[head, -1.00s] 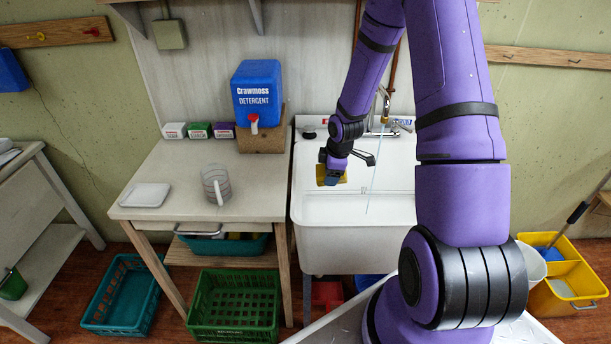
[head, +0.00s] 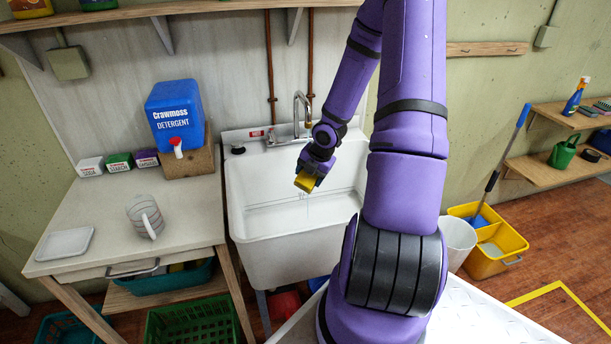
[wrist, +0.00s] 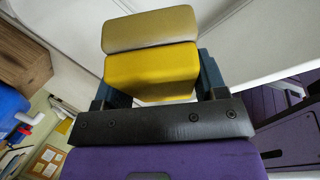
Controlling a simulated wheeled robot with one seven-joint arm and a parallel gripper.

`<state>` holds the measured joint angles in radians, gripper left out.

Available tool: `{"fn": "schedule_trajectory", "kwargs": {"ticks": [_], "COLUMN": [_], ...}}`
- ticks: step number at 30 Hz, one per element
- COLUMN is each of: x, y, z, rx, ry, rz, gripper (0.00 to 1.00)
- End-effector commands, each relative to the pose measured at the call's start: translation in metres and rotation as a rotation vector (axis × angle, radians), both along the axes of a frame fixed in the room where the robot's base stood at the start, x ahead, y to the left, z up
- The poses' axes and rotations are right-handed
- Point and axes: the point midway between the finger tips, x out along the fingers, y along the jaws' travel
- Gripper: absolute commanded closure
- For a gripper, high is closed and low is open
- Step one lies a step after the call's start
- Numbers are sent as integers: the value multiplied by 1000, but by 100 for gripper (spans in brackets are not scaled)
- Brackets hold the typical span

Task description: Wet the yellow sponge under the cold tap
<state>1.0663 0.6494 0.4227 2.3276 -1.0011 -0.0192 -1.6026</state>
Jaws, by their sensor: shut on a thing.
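The yellow sponge (head: 306,182) is held in my gripper (head: 312,173) over the white sink (head: 250,252). In the wrist view the sponge (wrist: 152,72) sits between both fingers and has a tan layer along one side. The chrome tap (head: 299,101) arches from the sink's back wall. Its spout end is above and behind my gripper in the picture. A faint thin line, which looks like running water, shows just below the sponge. My wrist hides most of the stream and part of the tap's handles, so I cannot tell whether water touches the sponge.
A worktable (head: 95,223) left of the sink carries a blue detergent jug (head: 174,113), small boxes, a clear measuring jug (head: 146,215) and a white dish (head: 65,243). A yellow mop bucket (head: 497,257) stands right. The sink basin below the sponge looks clear.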

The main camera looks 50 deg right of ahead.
Motion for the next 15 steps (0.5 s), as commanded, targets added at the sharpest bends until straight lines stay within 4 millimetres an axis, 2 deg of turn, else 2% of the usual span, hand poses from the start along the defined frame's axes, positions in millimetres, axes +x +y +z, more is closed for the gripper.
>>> {"fn": "schedule_trajectory", "kwargs": {"ticks": [15], "x": [30], "y": [-24], "z": [-8], "rx": [1], "ry": [-1], "rz": [-2], "gripper": [54]}}
